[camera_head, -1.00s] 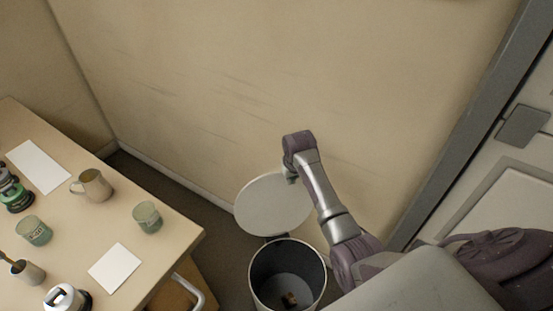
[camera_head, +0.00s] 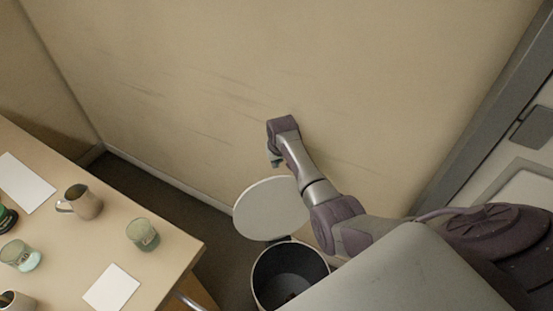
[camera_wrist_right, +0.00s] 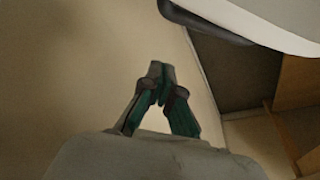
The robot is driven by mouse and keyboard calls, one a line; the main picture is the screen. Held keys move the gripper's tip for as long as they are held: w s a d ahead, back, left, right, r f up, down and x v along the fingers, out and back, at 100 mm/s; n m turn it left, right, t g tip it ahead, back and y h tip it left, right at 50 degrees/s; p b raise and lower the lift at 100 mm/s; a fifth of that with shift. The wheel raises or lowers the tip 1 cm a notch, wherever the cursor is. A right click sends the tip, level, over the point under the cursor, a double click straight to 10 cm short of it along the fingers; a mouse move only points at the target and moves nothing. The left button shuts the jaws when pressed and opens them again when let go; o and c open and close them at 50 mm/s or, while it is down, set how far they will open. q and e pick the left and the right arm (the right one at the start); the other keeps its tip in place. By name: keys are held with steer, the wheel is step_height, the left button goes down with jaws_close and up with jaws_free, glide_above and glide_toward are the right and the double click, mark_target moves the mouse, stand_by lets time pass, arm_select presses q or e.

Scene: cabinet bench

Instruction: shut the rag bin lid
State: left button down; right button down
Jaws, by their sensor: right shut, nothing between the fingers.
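The rag bin (camera_head: 290,272) stands on the floor to the right of the bench, its mouth open and dark inside. Its round pale lid (camera_head: 270,209) stands raised on the far side of the bin, by the wall. My right gripper (camera_head: 276,163) is above the lid's upper edge, apart from it, close to the wall. In the right wrist view the gripper (camera_wrist_right: 159,70) is shut with nothing in it, and the edge of the lid (camera_wrist_right: 262,22) shows at the upper right. My left gripper is not in view.
A bench (camera_head: 185,242) at the left holds a metal jug (camera_head: 80,202), a green glass (camera_head: 143,234), white cards (camera_head: 111,288) and other cups. The wall (camera_head: 200,90) is just behind the lid. A grey door frame (camera_head: 490,110) is at the right.

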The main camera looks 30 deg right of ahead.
steer(key=s+f, duration=0.1)
steer(key=s+f+p, duration=0.1)
steer(key=f, duration=0.1)
steer(key=shift+s+a, duration=0.4)
steer(key=shift+d+f, duration=0.1)
stand_by(0.4)
